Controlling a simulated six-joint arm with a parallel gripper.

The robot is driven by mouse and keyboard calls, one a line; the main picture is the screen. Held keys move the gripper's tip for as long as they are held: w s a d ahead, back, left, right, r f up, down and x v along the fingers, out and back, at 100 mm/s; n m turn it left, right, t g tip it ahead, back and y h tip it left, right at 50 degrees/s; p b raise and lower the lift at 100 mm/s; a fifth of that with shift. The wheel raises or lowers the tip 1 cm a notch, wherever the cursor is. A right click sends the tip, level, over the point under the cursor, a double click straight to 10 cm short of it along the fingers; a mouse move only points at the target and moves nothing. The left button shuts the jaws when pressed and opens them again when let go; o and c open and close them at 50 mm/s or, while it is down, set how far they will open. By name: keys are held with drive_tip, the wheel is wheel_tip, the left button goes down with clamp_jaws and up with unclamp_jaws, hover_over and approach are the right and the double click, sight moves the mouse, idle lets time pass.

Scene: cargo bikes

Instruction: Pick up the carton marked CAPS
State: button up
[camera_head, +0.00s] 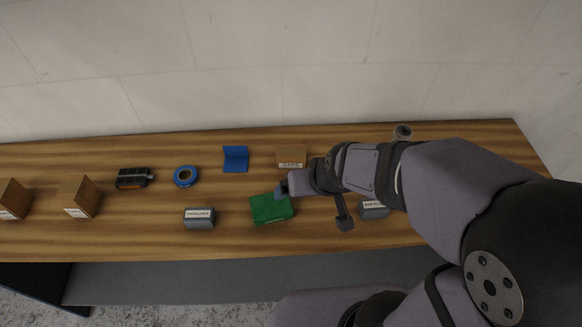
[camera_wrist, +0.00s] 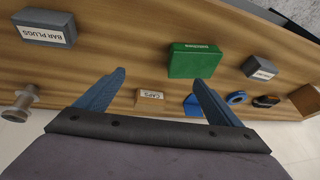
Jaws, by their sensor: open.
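My gripper (camera_head: 282,190) is open and empty, above the table in front of the carton and close to the green box. Its spread fingers also show in the wrist view (camera_wrist: 160,80). My arm covers the table just right of the carton in the head view.
A green box (camera_head: 272,209) lies in front of the carton, and a blue angled piece (camera_head: 235,159) stands left of it. Farther left are blue tape (camera_head: 185,177) and a black item (camera_head: 132,178). A grey BAR PLUGS box (camera_wrist: 45,27) and a metal knob-like part (camera_wrist: 20,103) are nearby.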

sight(290, 161)
drive_tip(key=w+a+f+t+b, duration=0.2)
drive_tip(key=w+b, duration=0.1)
drive_tip(key=w+a+f+t+b, duration=0.1)
drive_tip(key=w+a+b, duration=0.1)
drive_tip(key=shift+a+y, duration=0.1)
drive_tip(key=shift+y, duration=0.2)
drive_tip(key=w+t+b, duration=0.1)
drive_tip(key=b, duration=0.1)
drive_tip(key=w+a+t+b, duration=0.1)
drive_tip(key=b, duration=0.1)
drive_tip(key=w+f+t+h+b, duration=0.1)
drive_tip(key=b, duration=0.1)
drive_tip(key=shift+w+a+m+t+b, duration=0.15)
drive_tip(key=shift+w+m+t+b, duration=0.15)
drive_tip(key=shift+b, duration=0.1)
drive_tip(key=b, duration=0.1)
drive_tip(key=d+t+h+b, duration=0.1)
drive_tip(key=b, duration=0.1)
drive_tip(key=shift+w+f+m, duration=0.2)
drive_tip(key=shift+f+m, duration=0.2)
drive_tip(key=shift+s+d+m+t+h+b, duration=0.1)
drive_tip(key=shift+d+m+t+h+b, duration=0.2)
drive_tip(key=shift+d+t+h+b, duration=0.35)
drive_tip(key=shift+d+h, duration=0.1)
drive_tip(key=shift+h, duration=0.15)
